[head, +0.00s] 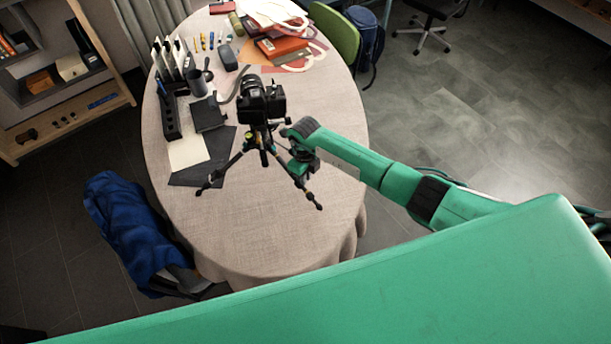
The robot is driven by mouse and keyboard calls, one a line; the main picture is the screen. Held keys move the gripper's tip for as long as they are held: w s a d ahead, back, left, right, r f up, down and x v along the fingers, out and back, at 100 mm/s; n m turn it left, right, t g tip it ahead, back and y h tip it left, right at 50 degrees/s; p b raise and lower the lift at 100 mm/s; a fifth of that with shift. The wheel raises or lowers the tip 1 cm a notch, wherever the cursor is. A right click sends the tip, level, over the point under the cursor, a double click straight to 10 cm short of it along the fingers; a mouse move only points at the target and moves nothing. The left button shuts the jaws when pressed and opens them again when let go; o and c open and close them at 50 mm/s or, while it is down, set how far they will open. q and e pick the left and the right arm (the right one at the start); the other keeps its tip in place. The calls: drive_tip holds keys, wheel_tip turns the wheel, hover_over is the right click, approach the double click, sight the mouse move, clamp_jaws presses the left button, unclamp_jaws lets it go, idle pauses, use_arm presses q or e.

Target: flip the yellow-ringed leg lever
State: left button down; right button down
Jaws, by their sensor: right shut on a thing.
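A small black tripod (240,155) stands on the oval table, its legs spread, with a black camera (262,103) on top. Small coloured rings show on its legs, but which lever has the yellow ring is too small to tell. My right arm, green, comes in from the right. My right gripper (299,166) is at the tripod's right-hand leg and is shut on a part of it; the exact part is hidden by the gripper. My left gripper is out of the picture.
The oval table (260,225) has a beige cloth; its front is clear. Left of the tripod are dark and cream sheets (188,152), a mug (197,82) and a black power strip (168,113). A chair with a blue jacket (130,225) stands front left.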

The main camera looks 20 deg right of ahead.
drive_tip(key=c, duration=1.5)
unclamp_jaws()
drive_tip(key=shift+o, duration=0.2)
drive_tip(key=shift+r, duration=0.1)
wheel_tip(320, 180, up, 14)
drive_tip(key=w+b, duration=0.1)
drive_tip(key=b, duration=0.4)
drive_tip(key=shift+f, duration=0.2)
